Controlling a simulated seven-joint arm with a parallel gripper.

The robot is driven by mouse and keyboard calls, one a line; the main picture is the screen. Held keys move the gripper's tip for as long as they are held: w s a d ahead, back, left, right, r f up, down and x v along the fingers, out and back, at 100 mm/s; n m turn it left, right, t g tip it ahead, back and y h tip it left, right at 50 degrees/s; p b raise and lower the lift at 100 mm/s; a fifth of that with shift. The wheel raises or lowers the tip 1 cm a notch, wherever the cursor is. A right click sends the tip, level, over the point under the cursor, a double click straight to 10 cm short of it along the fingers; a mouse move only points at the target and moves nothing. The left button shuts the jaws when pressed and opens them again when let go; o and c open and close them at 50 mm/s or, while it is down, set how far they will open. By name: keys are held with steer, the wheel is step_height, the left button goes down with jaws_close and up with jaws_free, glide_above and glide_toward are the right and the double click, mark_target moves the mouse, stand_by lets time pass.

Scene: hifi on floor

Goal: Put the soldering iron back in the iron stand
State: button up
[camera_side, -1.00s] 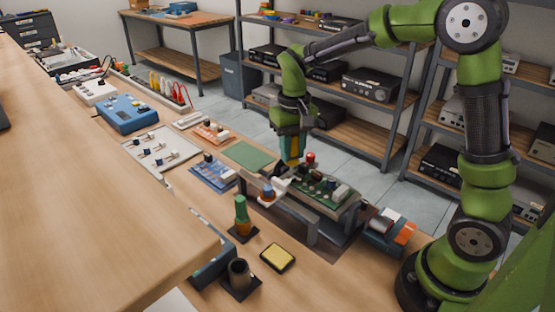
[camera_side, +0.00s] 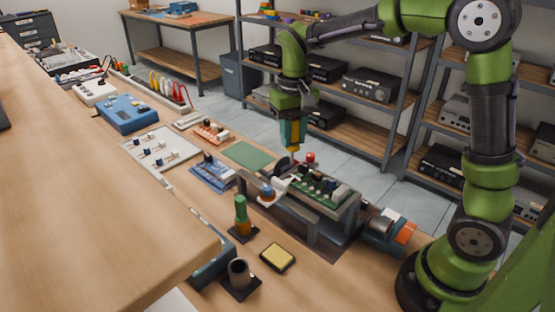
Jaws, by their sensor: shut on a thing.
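My gripper (camera_side: 292,140) points down above the green circuit board (camera_side: 320,187), which sits on a grey raised fixture. It is shut on a slim yellow-and-teal piece, which I take to be the soldering iron (camera_side: 293,136). Its lower end points down just above the board's left end; most of its grip is hidden by the fingers. A dark, open-topped cup on a black base plate (camera_side: 239,272), seemingly the iron stand, is at the bench's near edge, in front and left of my gripper. The cup looks empty.
A yellow sponge (camera_side: 277,257) lies right of the cup. A green-and-orange upright thing (camera_side: 242,217) on a black base stands behind it. The grey fixture (camera_side: 300,221) lies between the board and these. A blue-and-orange device (camera_side: 387,230) sits at right.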

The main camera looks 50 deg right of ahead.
steer(key=shift+r, duration=0.25)
steer(key=shift+r, duration=0.1)
